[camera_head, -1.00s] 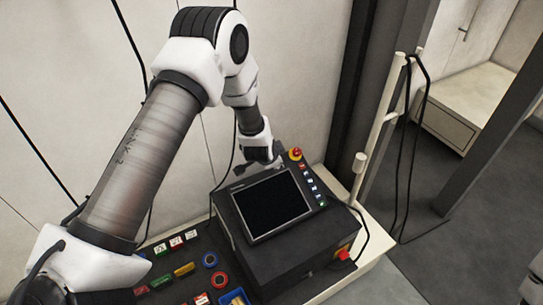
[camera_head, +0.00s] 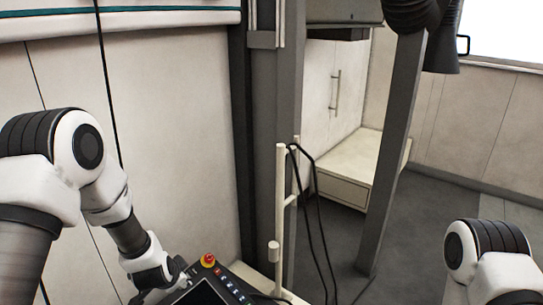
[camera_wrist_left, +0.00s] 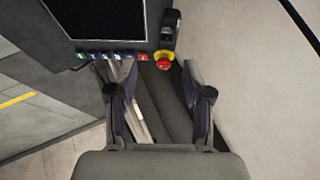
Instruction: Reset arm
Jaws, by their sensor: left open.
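My left arm comes in from the left in the head view. Its gripper (camera_head: 172,276) is low in the picture, beside the far edge of a dark control panel (camera_head: 200,291). In the left wrist view the two fingers (camera_wrist_left: 159,94) are apart, with nothing between them. The panel's screen (camera_wrist_left: 104,18) and a red emergency-stop button (camera_wrist_left: 165,60) on a yellow base lie beyond the fingertips. The button also shows in the head view (camera_head: 208,260). My right arm (camera_head: 490,254) shows at the lower right; its gripper is outside the picture.
A pale post (camera_head: 281,190) with black cables (camera_head: 315,210) stands right of the panel. A dark upright (camera_head: 395,150) and a low pale cabinet (camera_head: 345,185) are behind it. A pale wall (camera_head: 175,130) is close beyond my left arm. Grey floor (camera_head: 430,225) is open at right.

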